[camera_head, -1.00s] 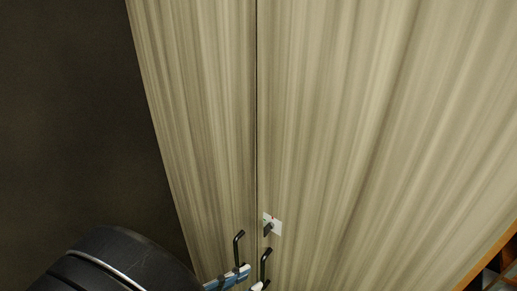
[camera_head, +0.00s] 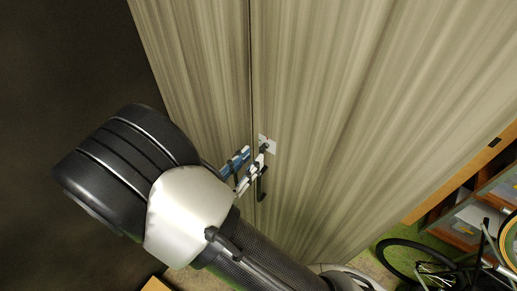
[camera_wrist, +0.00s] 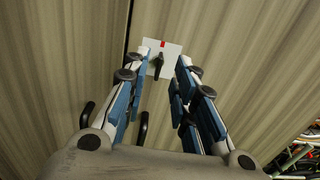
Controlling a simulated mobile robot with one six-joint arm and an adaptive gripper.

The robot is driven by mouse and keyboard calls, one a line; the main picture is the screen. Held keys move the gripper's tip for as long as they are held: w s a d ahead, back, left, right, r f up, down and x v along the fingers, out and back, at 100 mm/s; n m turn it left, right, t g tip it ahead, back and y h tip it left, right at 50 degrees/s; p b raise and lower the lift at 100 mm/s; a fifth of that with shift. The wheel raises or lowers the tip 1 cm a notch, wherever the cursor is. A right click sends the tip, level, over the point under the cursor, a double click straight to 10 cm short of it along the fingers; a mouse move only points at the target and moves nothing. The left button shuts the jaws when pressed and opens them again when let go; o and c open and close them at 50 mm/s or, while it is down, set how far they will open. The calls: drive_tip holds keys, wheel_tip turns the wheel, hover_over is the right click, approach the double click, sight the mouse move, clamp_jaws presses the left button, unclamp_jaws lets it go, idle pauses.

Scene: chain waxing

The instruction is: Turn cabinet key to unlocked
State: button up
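The cabinet (camera_head: 320,110) has two wood-grain doors that meet at a vertical seam. A white lock plate (camera_wrist: 172,49) with a red mark at its top sits on the right door beside the seam. The dark key (camera_wrist: 158,66) stands out from this plate. In the wrist view my gripper (camera_wrist: 163,68) is open, with one finger on each side of the key; I cannot tell whether either touches it. In the head view my gripper (camera_head: 252,160) is in front of the doors near the plate (camera_head: 270,144), and the key is mostly hidden.
A black door handle (camera_wrist: 143,128) shows below the lock, and another (camera_wrist: 87,114) is on the left door. At the right of the head view are a bicycle (camera_head: 425,262) and a shelf with bins (camera_head: 480,215). The dark area at the left looks empty.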

sight(263, 148)
drive_tip(key=shift+x, duration=2.15)
clamp_jaws()
